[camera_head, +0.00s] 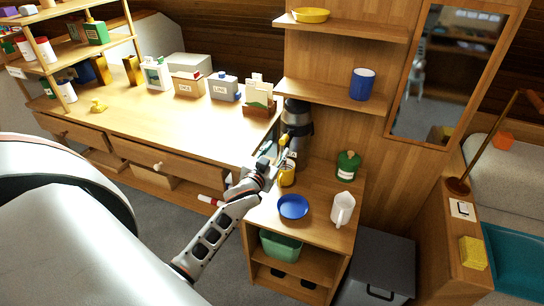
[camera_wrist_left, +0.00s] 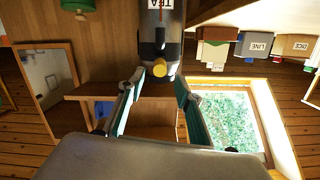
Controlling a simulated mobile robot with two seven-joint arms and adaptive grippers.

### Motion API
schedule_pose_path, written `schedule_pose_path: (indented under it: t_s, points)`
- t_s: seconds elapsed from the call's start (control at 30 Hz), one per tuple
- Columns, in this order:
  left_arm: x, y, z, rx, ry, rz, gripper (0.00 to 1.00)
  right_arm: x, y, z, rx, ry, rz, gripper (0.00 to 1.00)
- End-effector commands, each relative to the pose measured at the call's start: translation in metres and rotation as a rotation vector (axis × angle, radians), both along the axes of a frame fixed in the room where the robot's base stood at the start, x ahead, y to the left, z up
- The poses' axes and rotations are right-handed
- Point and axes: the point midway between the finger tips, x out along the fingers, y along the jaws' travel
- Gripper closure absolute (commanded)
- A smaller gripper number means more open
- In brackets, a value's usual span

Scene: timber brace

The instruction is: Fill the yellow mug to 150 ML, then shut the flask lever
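The flask (camera_head: 297,122), a dark and steel cylinder, stands at the back left of the small cabinet. In the left wrist view, which is upside down, the flask (camera_wrist_left: 160,28) carries a TEA label and a black fitting with a yellow-tipped lever (camera_wrist_left: 160,68). My left gripper (camera_head: 284,152) is just in front of the flask. In the wrist view its fingers (camera_wrist_left: 158,88) are spread either side of the lever, with nothing seen held. The yellow mug (camera_head: 287,177) is below the gripper, partly hidden by it. Its fill level cannot be read. My right gripper is not in view.
A blue bowl (camera_head: 293,207), a white jug (camera_head: 343,209) and a green jar (camera_head: 348,165) stand on the cabinet top. A shelf (camera_head: 340,95) with a blue cup (camera_head: 362,84) juts out above. The long desk (camera_head: 170,118) is at left.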

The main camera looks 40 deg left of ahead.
Motion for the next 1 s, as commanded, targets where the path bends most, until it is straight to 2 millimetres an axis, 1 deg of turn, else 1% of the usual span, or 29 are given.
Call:
schedule_pose_path:
  t_s: [0.03, 0.1, 0.23, 0.4, 0.6, 0.67, 0.7, 0.73, 0.77, 0.87, 0.97, 1.0]
  points:
    - [-0.009, -0.002, 0.001, 0.001, 0.000, 0.000, 0.66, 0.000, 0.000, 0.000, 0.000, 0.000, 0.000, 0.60]
    - [-0.019, -0.004, 0.002, 0.001, 0.000, 0.000, 0.66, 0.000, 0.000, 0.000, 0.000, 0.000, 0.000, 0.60]
    - [-0.031, -0.006, 0.004, 0.000, 0.000, 0.001, 0.66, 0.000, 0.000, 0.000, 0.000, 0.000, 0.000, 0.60]
    - [-0.035, -0.008, 0.006, 0.001, -0.001, 0.002, 0.66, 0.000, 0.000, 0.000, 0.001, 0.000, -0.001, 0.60]
    - [-0.035, -0.008, 0.006, 0.001, -0.001, 0.001, 0.66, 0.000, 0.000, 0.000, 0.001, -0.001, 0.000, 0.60]
    - [-0.035, -0.008, 0.006, 0.002, -0.002, 0.000, 0.81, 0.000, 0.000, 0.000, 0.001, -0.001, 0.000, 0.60]
    - [-0.034, -0.009, 0.007, 0.001, -0.006, -0.002, 0.92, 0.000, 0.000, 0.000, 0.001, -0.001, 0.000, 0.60]
    - [-0.033, -0.010, 0.009, 0.002, -0.009, -0.005, 0.99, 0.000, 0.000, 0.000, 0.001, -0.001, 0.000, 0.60]
    - [-0.031, -0.012, 0.012, 0.002, -0.016, -0.009, 1.00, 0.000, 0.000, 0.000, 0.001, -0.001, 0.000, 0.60]
    - [-0.022, -0.023, 0.028, 0.003, -0.052, -0.035, 1.00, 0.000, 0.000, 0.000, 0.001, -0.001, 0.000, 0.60]
    - [-0.008, -0.044, 0.054, 0.001, -0.113, -0.081, 1.00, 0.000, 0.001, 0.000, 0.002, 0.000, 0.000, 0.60]
    - [-0.002, -0.054, 0.067, 0.001, -0.141, -0.105, 1.00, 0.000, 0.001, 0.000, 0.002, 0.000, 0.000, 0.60]
